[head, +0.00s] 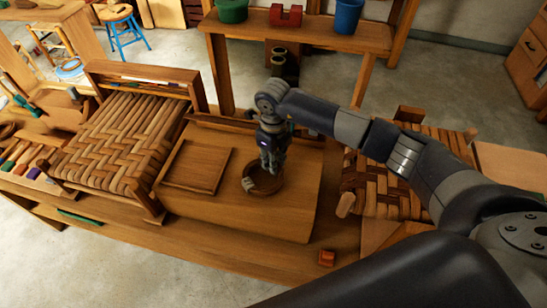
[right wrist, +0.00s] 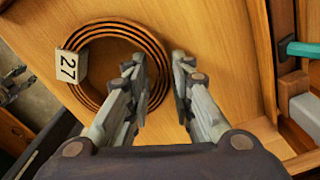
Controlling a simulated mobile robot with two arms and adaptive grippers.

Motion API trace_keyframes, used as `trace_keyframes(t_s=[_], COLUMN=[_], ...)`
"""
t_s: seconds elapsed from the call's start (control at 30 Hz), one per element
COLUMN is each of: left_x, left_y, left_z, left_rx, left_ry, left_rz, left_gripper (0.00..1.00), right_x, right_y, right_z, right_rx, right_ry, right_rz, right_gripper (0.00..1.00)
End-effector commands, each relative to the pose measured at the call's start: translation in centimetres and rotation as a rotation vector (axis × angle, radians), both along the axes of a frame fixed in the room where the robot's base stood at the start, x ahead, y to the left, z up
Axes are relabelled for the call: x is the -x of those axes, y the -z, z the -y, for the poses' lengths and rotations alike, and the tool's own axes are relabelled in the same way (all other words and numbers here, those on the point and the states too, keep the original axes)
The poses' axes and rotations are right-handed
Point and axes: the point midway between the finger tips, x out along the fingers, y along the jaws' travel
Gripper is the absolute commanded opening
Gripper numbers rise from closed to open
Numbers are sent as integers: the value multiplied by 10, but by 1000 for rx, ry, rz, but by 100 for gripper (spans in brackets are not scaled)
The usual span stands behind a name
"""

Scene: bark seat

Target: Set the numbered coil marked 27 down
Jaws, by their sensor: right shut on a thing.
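The numbered coil (head: 263,192) is a brown ring of several wound turns at the right part of the raised wooden board. My right gripper (head: 270,165) points down at the coil's far side. In the right wrist view its fingers (right wrist: 159,68) straddle the coil's rim and are shut on it. The coil looks flat and at or very near the board; I cannot tell if it touches. A grey jointed part at that view's left edge may be my left gripper (right wrist: 11,84), mostly cut off.
The raised board (head: 285,217) has free room in front of the coil. A square wooden panel (head: 197,166) lies left of it. Woven seats (head: 122,142) flank the board. A small red block (head: 327,258) sits at the front right. A tool rail (head: 225,126) runs behind.

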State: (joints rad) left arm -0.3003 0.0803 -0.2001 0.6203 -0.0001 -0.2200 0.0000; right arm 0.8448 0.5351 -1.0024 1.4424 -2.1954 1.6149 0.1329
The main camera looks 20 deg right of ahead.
Motion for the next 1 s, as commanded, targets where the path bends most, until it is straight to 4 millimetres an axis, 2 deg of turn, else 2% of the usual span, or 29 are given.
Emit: trace_keyframes(t_s=[0.23,0.27,0.3,0.33,0.77,0.8,0.87,1.0], left_x=[0,0,0,0,0,0,0,0], left_y=[6,4,4,4,-2,4,10,23], left_z=[0,0,0,0,0,0,0,0], left_rx=[0,0,0,0,0,0,0,0], left_ry=[0,0,0,0,0,0,0,0], left_rz=[0,0,0,0,0,1,1,1], left_gripper=[40,40,40,40,40,40,40,40], right_x=[0,0,0,0,0,-1,-1,-2], right_y=[5,3,3,3,-3,-5,-14,-44], right_z=[0,0,0,0,0,0,-1,0], right_rx=[-1,-1,0,-1,-1,-2,-1,-1], right_ry=[0,0,0,0,0,-1,-3,-3], right_rz=[1,1,0,-1,-1,3,5,7], right_gripper=[0,29,38,42,42,42,42,42])
